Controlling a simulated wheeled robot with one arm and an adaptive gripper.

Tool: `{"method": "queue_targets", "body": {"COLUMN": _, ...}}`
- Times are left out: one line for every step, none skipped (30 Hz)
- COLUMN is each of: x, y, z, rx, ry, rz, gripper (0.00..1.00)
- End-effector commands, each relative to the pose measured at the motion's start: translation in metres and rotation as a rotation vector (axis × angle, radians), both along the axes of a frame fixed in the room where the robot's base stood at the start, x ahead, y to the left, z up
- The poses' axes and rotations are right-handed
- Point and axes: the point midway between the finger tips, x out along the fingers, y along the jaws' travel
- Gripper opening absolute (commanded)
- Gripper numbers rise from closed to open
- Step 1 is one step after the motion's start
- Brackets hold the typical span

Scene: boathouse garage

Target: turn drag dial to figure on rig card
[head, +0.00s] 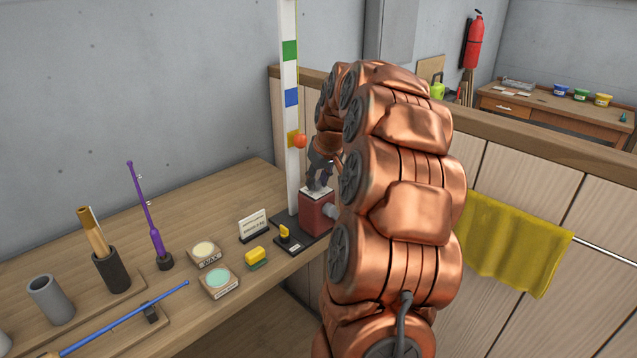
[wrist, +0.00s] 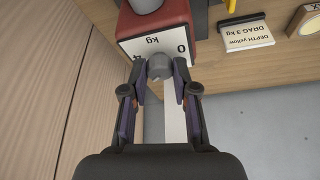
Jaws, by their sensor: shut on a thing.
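The drag dial (wrist: 157,67) is a small grey knob on a white scale plate (wrist: 135,46) marked 0, 4 and kg, on a red block (head: 318,215). My gripper (wrist: 160,74) is shut on the dial, one finger on each side; in the head view, my gripper (head: 319,184) reaches down at the plate. The dial's pointer and the rest of the scale are hidden, so I cannot tell its setting. The rig card (wrist: 249,34) reads DEPTH yellow, DRAG 3 kg; it stands left of the block in the head view (head: 253,225).
A white post (head: 291,190) with coloured bands rises behind the block, an orange ball (head: 299,142) beside its yellow band.

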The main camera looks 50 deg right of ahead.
Motion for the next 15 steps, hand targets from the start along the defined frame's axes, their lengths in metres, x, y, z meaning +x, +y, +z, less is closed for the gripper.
{"method": "queue_targets", "body": {"x": 0.0006, "y": -0.0008, "z": 0.0025, "rx": -0.003, "ry": -0.004, "rz": -0.001, "gripper": 0.00}}
{"method": "queue_targets", "body": {"x": 0.0006, "y": -0.0008, "z": 0.0024, "rx": -0.003, "ry": -0.003, "rz": -0.001, "gripper": 0.00}}
{"method": "queue_targets", "body": {"x": 0.0006, "y": -0.0008, "z": 0.0024, "rx": -0.003, "ry": -0.003, "rz": -0.001, "gripper": 0.00}}
{"method": "queue_targets", "body": {"x": 0.0006, "y": -0.0008, "z": 0.0024, "rx": -0.003, "ry": -0.003, "rz": -0.001, "gripper": 0.00}}
{"method": "queue_targets", "body": {"x": 0.0006, "y": -0.0008, "z": 0.0024, "rx": -0.003, "ry": -0.004, "rz": -0.001, "gripper": 0.00}}
{"method": "queue_targets", "body": {"x": 0.0006, "y": -0.0009, "z": 0.0024, "rx": -0.003, "ry": -0.004, "rz": -0.001, "gripper": 0.32}}
{"method": "queue_targets", "body": {"x": 0.0006, "y": -0.0008, "z": 0.0023, "rx": -0.003, "ry": -0.003, "rz": -0.001, "gripper": 0.35}}
{"method": "queue_targets", "body": {"x": 0.0005, "y": -0.0008, "z": 0.0020, "rx": -0.003, "ry": -0.003, "rz": -0.001, "gripper": 0.39}}
{"method": "queue_targets", "body": {"x": 0.0005, "y": -0.0007, "z": 0.0019, "rx": -0.002, "ry": -0.003, "rz": 0.001, "gripper": 0.43}}
{"method": "queue_targets", "body": {"x": 0.0004, "y": -0.0006, "z": 0.0016, "rx": -0.002, "ry": -0.003, "rz": 0.000, "gripper": 0.46}}
{"method": "queue_targets", "body": {"x": 0.0003, "y": -0.0005, "z": 0.0015, "rx": -0.002, "ry": -0.003, "rz": 0.001, "gripper": 0.49}}
{"method": "queue_targets", "body": {"x": 0.0003, "y": -0.0004, "z": 0.0013, "rx": -0.002, "ry": -0.002, "rz": 0.001, "gripper": 0.53}}
{"method": "queue_targets", "body": {"x": 0.0003, "y": -0.0004, "z": 0.0011, "rx": -0.002, "ry": -0.002, "rz": 0.001, "gripper": 0.53}}
{"method": "queue_targets", "body": {"x": 0.0002, "y": -0.0004, "z": 0.0011, "rx": -0.002, "ry": -0.002, "rz": 0.001, "gripper": 0.53}}
{"method": "queue_targets", "body": {"x": 0.0002, "y": -0.0004, "z": 0.0010, "rx": -0.001, "ry": -0.002, "rz": 0.001, "gripper": 0.53}}
